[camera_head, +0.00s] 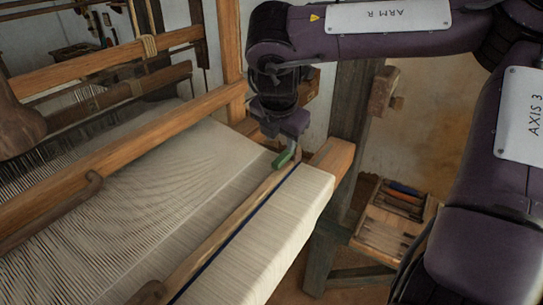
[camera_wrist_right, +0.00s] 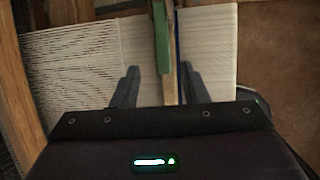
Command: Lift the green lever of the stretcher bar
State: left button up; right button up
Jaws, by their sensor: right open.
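The stretcher bar (camera_head: 222,240) is a wooden bar lying across the pale cloth, beside a dark blue stripe. Its green lever (camera_head: 283,158) is at the bar's far end, close under my right gripper (camera_head: 287,146). In the right wrist view the green lever (camera_wrist_right: 161,38) lies ahead and between the lines of the two fingers. My right gripper (camera_wrist_right: 157,84) is open, with a finger on each side of the wooden bar (camera_wrist_right: 170,85). Whether the fingers touch anything cannot be told. My left gripper is not in view.
The pale cloth (camera_head: 285,225) wraps over the loom's front beam (camera_head: 333,158). A loom post (camera_head: 230,45) stands left of my right arm. A wooden box of tools (camera_head: 395,215) sits low at the right. Warp threads and wooden beams fill the left.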

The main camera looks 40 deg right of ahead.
aim_at(283, 157)
jog(key=p+x, duration=0.2)
jog(key=x, duration=0.4)
jog(key=shift+s+d+f, duration=0.1)
jog(key=shift+d+f, duration=0.05)
jog(key=shift+f, duration=0.4)
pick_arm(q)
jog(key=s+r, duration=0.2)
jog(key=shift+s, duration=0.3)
pick_arm(e)
grip_shut()
